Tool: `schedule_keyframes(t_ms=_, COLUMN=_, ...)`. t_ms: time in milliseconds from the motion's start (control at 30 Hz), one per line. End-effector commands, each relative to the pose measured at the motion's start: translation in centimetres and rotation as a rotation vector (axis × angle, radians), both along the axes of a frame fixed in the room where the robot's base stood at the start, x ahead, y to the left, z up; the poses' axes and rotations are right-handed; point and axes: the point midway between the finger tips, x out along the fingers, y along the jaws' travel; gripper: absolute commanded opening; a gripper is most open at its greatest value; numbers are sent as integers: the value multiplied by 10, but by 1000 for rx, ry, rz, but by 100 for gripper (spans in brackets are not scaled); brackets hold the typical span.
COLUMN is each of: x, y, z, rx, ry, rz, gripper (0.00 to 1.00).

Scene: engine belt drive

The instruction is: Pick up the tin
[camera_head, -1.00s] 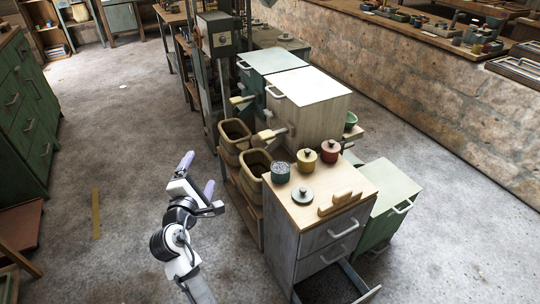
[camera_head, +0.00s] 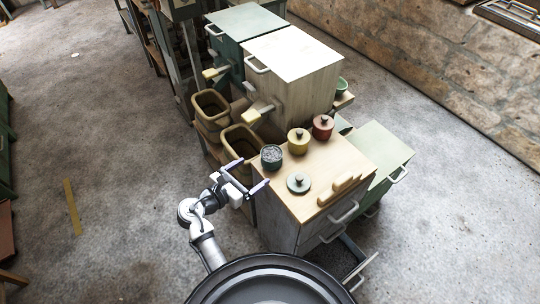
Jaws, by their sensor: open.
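Several small tins stand on the wooden top of a grey cabinet (camera_head: 335,160) in the head view. An open dark teal tin (camera_head: 271,160) with grey contents is nearest my gripper. Its lid-like teal disc with a knob (camera_head: 298,184) lies to its right and nearer me. A yellow lidded tin (camera_head: 298,143) and a red lidded tin (camera_head: 323,127) stand farther back. I cannot tell which one the task means. My gripper (camera_head: 249,175) is open and empty, at the cabinet's left edge, just left of the teal tin and apart from it.
A wooden block-shaped holder (camera_head: 339,188) lies on the right of the top. Two brown bins (camera_head: 240,143) stand behind my gripper. An open drawer (camera_head: 345,262) juts out at the front.

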Motion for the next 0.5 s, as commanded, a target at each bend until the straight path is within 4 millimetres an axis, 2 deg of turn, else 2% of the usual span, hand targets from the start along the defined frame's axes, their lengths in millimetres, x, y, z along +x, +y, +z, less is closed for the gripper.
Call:
schedule_keyframes(t_ms=200, x=28, y=-25, z=-6, rx=1, ry=-1, rz=0, gripper=88)
schedule_keyframes(t_ms=500, x=46, y=-43, z=-11, rx=3, ry=0, rz=0, gripper=88)
